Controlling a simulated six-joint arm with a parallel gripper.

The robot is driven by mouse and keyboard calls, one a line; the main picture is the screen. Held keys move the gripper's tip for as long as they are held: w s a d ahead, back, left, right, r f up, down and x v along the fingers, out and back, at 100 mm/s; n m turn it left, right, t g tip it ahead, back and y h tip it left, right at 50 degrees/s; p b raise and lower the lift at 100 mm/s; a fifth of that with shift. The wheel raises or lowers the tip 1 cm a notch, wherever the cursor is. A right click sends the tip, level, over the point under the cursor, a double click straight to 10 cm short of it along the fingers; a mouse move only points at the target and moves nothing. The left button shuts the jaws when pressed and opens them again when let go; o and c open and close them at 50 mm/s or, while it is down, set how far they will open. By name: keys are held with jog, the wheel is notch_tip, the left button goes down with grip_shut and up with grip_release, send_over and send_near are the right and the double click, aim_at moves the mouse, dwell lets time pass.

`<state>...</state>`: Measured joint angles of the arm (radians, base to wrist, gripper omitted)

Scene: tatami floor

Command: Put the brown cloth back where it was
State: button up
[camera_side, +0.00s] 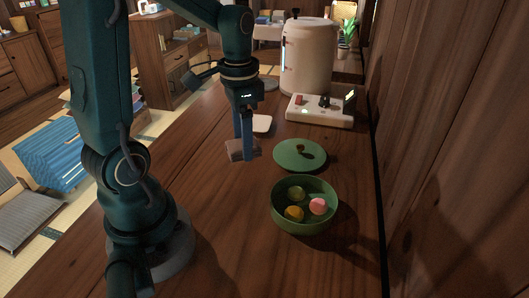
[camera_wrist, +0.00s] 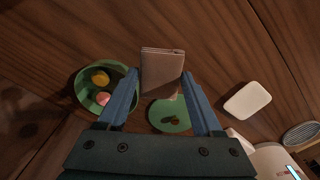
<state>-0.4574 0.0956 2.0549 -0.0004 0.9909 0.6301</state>
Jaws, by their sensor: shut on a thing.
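The brown cloth (camera_wrist: 162,70) is a small folded block. It sits between the two blue fingertips of my gripper (camera_wrist: 160,78) in the wrist view. In the side view my gripper (camera_side: 243,152) is shut on the cloth (camera_side: 236,150) and appears to hold it above the wooden table. A white rounded tray (camera_side: 262,124) lies behind the gripper, partly hidden by it; it shows whole in the wrist view (camera_wrist: 247,100).
A green bowl (camera_side: 305,222) holds three round sweets, with its green lid (camera_side: 300,154) lying behind it. A white control box (camera_side: 320,109) and a large cream canister (camera_side: 307,60) stand farther back. A wooden wall borders the table's right side. The table's front is clear.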

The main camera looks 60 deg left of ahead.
jog(key=s+d+r+m, duration=0.2)
jog(key=s+d+m, duration=0.3)
jog(key=d+m, duration=0.2)
send_over(262, 266)
notch_tip(262, 266, down, 7)
jog(key=shift+r, duration=0.1)
jog(key=shift+f, duration=2)
jog(key=shift+f, duration=0.1)
jog(key=o, duration=1.4)
jog(key=shift+o, duration=0.2)
